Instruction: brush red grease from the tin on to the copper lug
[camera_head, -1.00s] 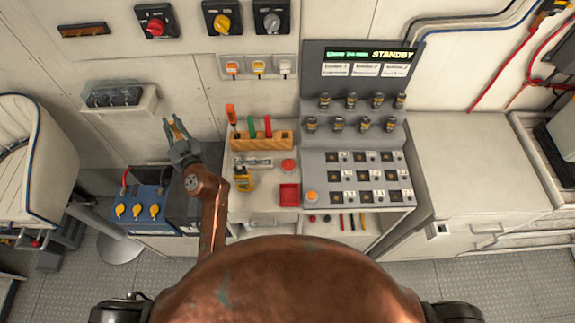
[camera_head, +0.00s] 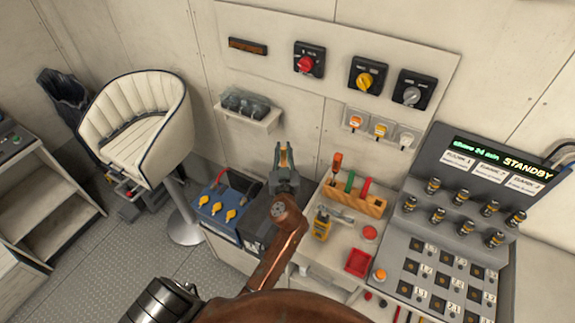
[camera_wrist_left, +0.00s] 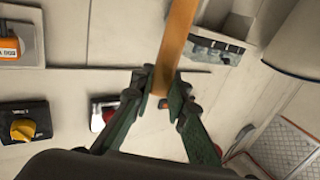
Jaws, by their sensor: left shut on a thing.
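My left gripper (camera_head: 283,158) is shut on a slim orange-brown handle, likely the brush (camera_wrist_left: 175,45). It holds this above the dark box beside the blue battery box, left of the bench. The wrist view shows the handle between the fingertips (camera_wrist_left: 162,92); no bristles can be made out. A small round red-topped thing (camera_head: 369,232), likely the grease tin, stands on the bench to the right of the gripper, well apart from it. I cannot make out the copper lug. My right gripper is not in view.
A tool rack (camera_head: 352,200) with several handles, a yellow meter (camera_head: 322,224) and a red tray (camera_head: 357,262) are on the bench. The blue battery box (camera_head: 224,207) has yellow caps. A wall shelf (camera_head: 249,117) is behind the gripper. A seat (camera_head: 140,120) stands left.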

